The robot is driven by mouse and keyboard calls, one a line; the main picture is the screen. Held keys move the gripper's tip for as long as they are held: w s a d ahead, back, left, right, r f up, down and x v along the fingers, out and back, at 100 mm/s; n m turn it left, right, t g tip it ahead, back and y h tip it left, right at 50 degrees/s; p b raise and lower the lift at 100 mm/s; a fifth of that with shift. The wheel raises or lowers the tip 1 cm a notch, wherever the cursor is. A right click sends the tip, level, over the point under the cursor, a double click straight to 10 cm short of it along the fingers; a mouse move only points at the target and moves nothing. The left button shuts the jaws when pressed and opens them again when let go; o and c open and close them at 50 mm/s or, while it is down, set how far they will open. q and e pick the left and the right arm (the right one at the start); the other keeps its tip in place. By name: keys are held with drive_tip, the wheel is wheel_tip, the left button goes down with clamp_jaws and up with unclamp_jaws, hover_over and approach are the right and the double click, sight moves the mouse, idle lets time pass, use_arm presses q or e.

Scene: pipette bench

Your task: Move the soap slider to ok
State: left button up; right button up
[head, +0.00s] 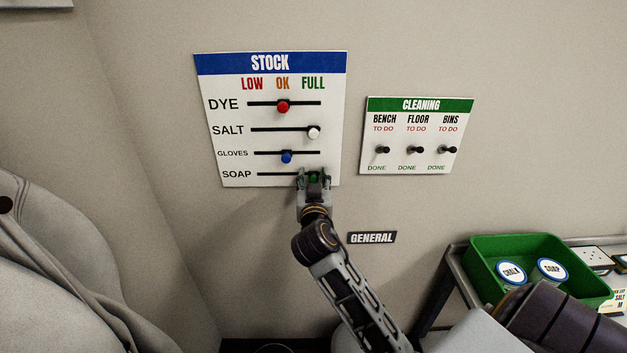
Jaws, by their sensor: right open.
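The white STOCK board (225,140) hangs on the wall with LOW, OK and FULL columns. Its SOAP row is the lowest, with a dark horizontal track (275,174). The green soap slider (313,178) is at the right end of that track, under FULL. My right gripper (313,175) is at the slider, with its open fingers on either side of the green knob. The fingers partly hide the knob, and I cannot tell whether they touch it. My left gripper is not in view.
The red dye knob (283,106) and blue gloves knob (286,157) are near OK; the white salt knob (314,132) is at FULL. A CLEANING board (410,165) with switches hangs to the right. A green crate (490,270) holds jars at the lower right.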

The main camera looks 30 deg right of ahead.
clamp_jaws()
